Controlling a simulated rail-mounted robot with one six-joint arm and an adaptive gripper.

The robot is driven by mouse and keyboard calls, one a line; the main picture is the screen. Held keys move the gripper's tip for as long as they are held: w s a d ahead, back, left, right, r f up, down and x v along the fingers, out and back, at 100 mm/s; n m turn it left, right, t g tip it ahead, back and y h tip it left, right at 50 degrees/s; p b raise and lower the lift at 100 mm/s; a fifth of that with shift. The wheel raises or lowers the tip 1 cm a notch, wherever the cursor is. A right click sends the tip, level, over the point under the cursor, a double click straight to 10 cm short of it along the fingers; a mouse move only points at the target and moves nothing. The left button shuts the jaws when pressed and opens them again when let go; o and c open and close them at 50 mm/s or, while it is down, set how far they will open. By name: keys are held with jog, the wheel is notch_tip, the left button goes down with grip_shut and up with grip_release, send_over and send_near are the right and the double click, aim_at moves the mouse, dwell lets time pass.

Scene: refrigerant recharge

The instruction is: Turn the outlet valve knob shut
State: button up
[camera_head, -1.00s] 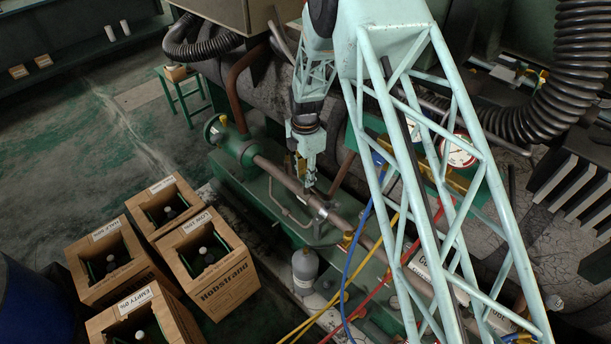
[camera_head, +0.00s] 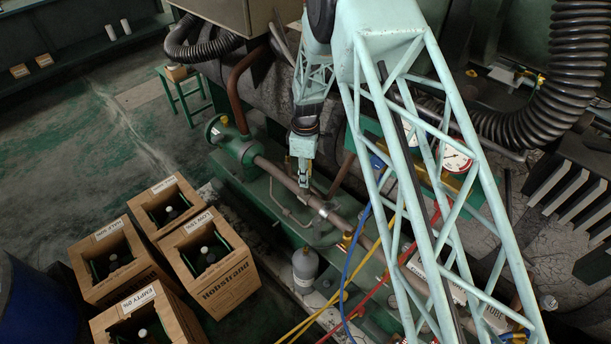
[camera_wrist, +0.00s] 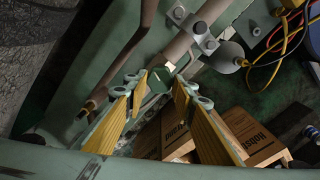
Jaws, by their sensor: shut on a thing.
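My gripper (camera_head: 305,194) points down at the brown pipe (camera_head: 276,173) that leaves the green flanged body, over the thin bent side pipe. In the wrist view my gripper (camera_wrist: 160,88) has its two yellow-padded fingers on either side of a small greenish knob (camera_wrist: 155,100), which I take to be the outlet valve knob. The fingers are shut on it. In the head view the knob is hidden behind the fingers. I cannot tell how far the knob is turned.
Brown cartons (camera_head: 216,262) holding bottles stand on the floor at the left. A grey cylinder (camera_head: 305,265) stands beside the green base. Yellow, blue (camera_head: 357,262) and red hoses run right of my gripper, near the gauges (camera_head: 455,161). Open floor lies at the upper left.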

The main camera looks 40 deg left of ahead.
jog(key=m, duration=0.3)
jog(key=shift+w+m, duration=0.1)
jog(key=shift+m, duration=0.3)
jog(key=m+p, duration=0.1)
jog(key=m, duration=0.2)
jog(key=shift+m, duration=0.4)
jog(key=m, duration=0.6)
jog(key=shift+w+m, duration=0.15)
jog(key=shift+m, duration=0.15)
jog(key=o, duration=0.8)
jog(key=shift+o, duration=0.2)
jog(key=shift+r, duration=0.2)
notch_tip(320, 180, up, 12)
jog(key=shift+f, duration=0.2)
dwell(0.6)
